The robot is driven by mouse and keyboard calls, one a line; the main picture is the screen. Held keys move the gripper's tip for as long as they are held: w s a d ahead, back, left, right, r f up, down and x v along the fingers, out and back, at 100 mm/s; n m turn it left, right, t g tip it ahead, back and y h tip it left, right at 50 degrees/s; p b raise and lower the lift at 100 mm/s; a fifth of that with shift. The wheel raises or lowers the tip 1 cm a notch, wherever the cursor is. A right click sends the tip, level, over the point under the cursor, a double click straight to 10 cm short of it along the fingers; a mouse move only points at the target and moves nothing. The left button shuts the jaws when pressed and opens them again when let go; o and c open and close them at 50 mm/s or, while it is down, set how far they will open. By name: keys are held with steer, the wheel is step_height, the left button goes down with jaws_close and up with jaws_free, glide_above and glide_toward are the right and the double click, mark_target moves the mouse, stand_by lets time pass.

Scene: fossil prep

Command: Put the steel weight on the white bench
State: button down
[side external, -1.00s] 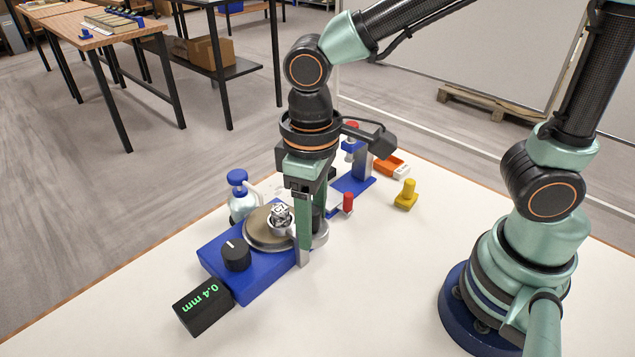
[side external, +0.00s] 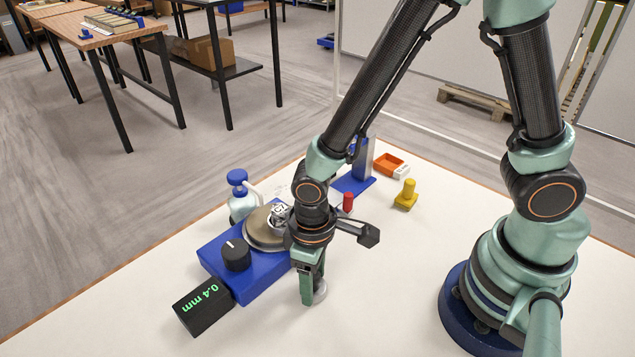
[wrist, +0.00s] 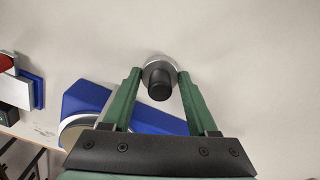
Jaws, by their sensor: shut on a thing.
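The steel weight is a short silver cylinder with a black knob on top. In the wrist view, the steel weight (wrist: 158,72) sits between the tips of my gripper (wrist: 159,79), which is shut on it. In the side view, my gripper (side external: 313,292) points down at the white bench, right of the blue machine, and the steel weight (side external: 321,291) shows partly behind the fingers. It is at or just above the surface; I cannot tell whether it touches. The white bench (side external: 400,300) is bare around it.
The blue machine (side external: 258,283) with its round plate and black knob stands just left of my gripper. A black display reading 0.4 mm (side external: 203,306) is in front of it. A bottle (side external: 240,203), red piece (side external: 348,202), yellow piece (side external: 406,195) and orange tray (side external: 388,165) stand further back.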

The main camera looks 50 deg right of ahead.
steer(key=shift+f, duration=0.2)
steer(key=shift+f, duration=0.1)
steer(key=shift+c, duration=0.9)
jaws_free()
steer(key=shift+f, duration=0.1)
step_height(320, 180, up, 12)
steer(key=w+d+r+m+t, duration=0.1)
steer(key=d+r+m+t, duration=0.1)
steer(key=d+r, duration=0.4)
steer(key=w+d+r+m+t, duration=0.2)
steer(key=d+r, duration=0.4)
steer(key=d, duration=0.5)
steer(key=shift+r+m+t, duration=0.15)
steer(key=shift+m+t, duration=0.15)
steer(key=shift+t, duration=0.5)
